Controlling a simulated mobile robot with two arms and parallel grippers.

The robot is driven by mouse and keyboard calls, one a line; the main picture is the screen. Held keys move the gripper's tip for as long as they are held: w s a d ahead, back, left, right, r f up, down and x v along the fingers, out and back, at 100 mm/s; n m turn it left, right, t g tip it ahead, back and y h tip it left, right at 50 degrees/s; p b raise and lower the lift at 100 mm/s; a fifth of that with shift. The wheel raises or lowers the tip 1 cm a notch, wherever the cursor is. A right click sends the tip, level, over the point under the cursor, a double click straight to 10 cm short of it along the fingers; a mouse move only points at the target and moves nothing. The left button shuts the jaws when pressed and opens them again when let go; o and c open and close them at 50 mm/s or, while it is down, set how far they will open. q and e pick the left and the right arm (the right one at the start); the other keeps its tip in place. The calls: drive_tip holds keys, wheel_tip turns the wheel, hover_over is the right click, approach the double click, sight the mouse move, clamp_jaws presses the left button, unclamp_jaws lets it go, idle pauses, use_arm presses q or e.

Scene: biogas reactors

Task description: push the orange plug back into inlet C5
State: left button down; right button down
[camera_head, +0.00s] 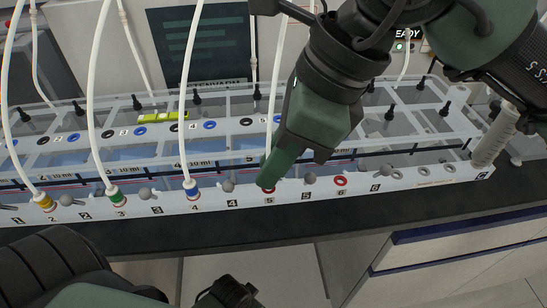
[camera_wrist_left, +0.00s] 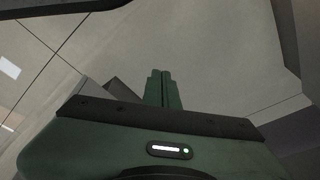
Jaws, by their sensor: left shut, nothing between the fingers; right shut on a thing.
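My right gripper (camera_head: 267,183) is shut at the front ledge of the reactor block (camera_head: 245,197), at the position labelled 5. A white hose (camera_head: 272,110) runs down behind its fingers, in line with the row of hosed plugs. The orange plug itself is hidden by the fingers, so I cannot see how deep it sits. A red ring shows just at the fingertips. My left gripper (camera_wrist_left: 163,74) is shut and empty in the left wrist view, pointing over the floor, away from the reactors.
Yellow (camera_head: 45,202), green (camera_head: 116,195) and blue (camera_head: 191,188) plugs with white hoses stand to the left on the same ledge. Grey knobs sit between positions. An empty red ring (camera_head: 340,181) lies to the right. A dark bench top (camera_head: 230,230) runs in front.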

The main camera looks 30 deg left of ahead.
use_arm(q)
drive_tip(key=shift+w+r, duration=0.15)
drive_tip(key=shift+r, duration=0.05)
use_arm(e)
drive_tip(key=shift+f, duration=0.1)
use_arm(q)
drive_tip(key=shift+r, duration=0.2)
drive_tip(key=shift+r, duration=0.3)
use_arm(e)
drive_tip(key=shift+f, duration=0.1)
use_arm(q)
drive_tip(key=shift+r, duration=0.1)
use_arm(e)
drive_tip(key=shift+f, duration=0.1)
use_arm(q)
drive_tip(key=shift+w+r, duration=0.2)
drive_tip(key=shift+r, duration=0.05)
drive_tip(key=shift+s+b, duration=0.1)
drive_tip(key=shift+b, duration=0.2)
use_arm(e)
drive_tip(key=shift+f, duration=0.1)
